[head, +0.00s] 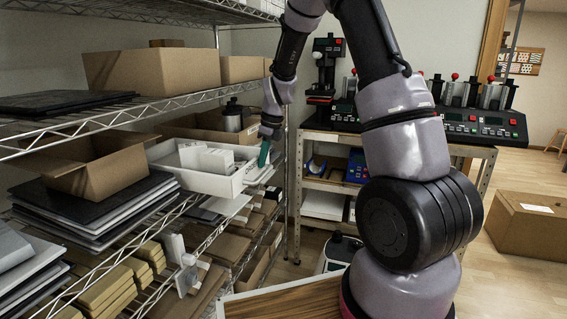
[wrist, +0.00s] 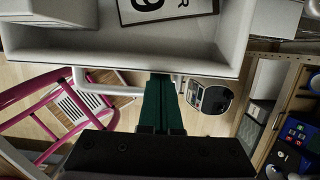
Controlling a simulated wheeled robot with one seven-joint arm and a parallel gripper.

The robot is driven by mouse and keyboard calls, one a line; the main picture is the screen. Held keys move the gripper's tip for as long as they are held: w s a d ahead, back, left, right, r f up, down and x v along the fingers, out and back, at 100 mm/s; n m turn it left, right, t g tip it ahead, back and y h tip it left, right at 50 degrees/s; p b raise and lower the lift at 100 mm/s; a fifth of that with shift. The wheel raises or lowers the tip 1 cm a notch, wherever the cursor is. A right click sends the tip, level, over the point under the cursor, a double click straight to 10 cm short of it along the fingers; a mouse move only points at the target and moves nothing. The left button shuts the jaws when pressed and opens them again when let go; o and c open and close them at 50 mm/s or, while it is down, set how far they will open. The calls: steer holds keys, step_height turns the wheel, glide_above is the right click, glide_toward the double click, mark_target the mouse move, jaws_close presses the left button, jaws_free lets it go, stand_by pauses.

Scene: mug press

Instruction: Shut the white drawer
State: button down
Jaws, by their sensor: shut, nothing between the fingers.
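The white drawer (head: 222,185) is a shallow open-topped box on the middle level of the wire rack, pulled out, with white boxes (head: 205,158) inside. In the wrist view the drawer's front wall (wrist: 150,63) crosses the upper part, and a card with a letter and a number lies inside. A pale bar handle (wrist: 97,89) runs below this wall. My gripper (head: 264,155) is at the drawer's front end.
An open cardboard box (head: 98,168) stands on black trays left of the drawer. A dark canister (head: 233,117) stands behind it. A bench with devices (head: 470,125) is at the right. A scale-like device (head: 340,252) sits low beside the rack.

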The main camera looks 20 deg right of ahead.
steer(key=w+a, duration=0.2)
steer(key=a, duration=0.1)
steer(key=w+a, duration=0.3)
steer(key=a, duration=0.1)
steer(key=w+a, duration=0.3)
steer(key=a, duration=0.1)
steer(key=shift+a+r, duration=0.1)
steer(key=s+d, duration=0.7)
steer(key=d, duration=0.3)
steer(key=s+d, duration=0.8)
steer(key=d, duration=0.3)
step_height(320, 180, up, 12)
steer(key=s+d+f+n, duration=0.1)
steer(key=s+d+n, duration=0.1)
steer(key=s, duration=0.1)
steer(key=w+d+f+m+t+y, duration=0.1)
steer(key=w+d+f+m, duration=0.15)
steer(key=d, duration=0.65)
steer(key=w+a+f, duration=0.4)
steer(key=a+f, duration=0.2)
steer(key=f, duration=0.3)
steer(key=shift+w+a, duration=0.25)
steer(key=shift+w, duration=0.1)
